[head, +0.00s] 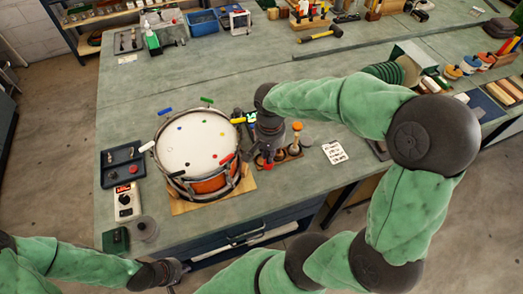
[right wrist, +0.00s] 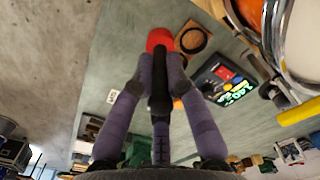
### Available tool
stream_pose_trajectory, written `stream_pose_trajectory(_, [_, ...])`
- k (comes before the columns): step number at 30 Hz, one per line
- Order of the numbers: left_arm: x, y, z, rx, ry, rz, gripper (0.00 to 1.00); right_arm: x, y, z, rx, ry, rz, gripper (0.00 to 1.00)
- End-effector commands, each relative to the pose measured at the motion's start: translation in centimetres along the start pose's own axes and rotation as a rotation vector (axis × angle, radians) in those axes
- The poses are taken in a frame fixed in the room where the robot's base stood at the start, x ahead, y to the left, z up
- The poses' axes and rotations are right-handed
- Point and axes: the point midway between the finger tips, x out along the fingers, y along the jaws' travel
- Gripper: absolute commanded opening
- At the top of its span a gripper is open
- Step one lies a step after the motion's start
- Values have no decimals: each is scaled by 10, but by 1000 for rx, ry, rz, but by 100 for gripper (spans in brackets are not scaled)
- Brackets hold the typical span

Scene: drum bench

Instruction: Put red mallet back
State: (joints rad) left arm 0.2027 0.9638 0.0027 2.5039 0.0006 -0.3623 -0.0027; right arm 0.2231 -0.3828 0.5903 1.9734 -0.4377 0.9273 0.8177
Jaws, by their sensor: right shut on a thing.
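The red mallet (right wrist: 159,39) has a red head and a dark handle. In the right wrist view, my right gripper (right wrist: 160,78) is shut on its handle, with the head beyond the fingertips. In the head view, my right gripper (head: 267,158) is at the wooden mallet holder (head: 290,161), right of the drum. An empty-looking round opening of the holder (right wrist: 194,40) shows beside the red head; I cannot tell whether the mallet touches the holder. My left gripper (head: 172,271) is low in the head view, off the bench's front edge; its jaws are unclear.
The drum (head: 195,143) stands on a wooden board left of the holder, with coloured pieces around its rim. A dark display (right wrist: 228,82) is close to my right gripper. A white card (head: 334,152) lies to the right. The bench behind the drum is mostly clear.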

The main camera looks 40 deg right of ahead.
Motion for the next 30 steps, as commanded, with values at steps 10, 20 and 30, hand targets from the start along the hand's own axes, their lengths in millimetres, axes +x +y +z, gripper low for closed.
stream_pose_trajectory(10, [14, -5, -1, 0, 1, 0, 0, 46, -20, -57, 0, -2, 0, 0])
stream_pose_trajectory(20, [19, -7, -1, 0, 1, 0, 0, 69, -27, -77, -1, 1, -1, 0])
stream_pose_trajectory(30, [31, -11, -2, 0, 1, 0, 0, 107, -29, -83, -1, 0, 0, 0])
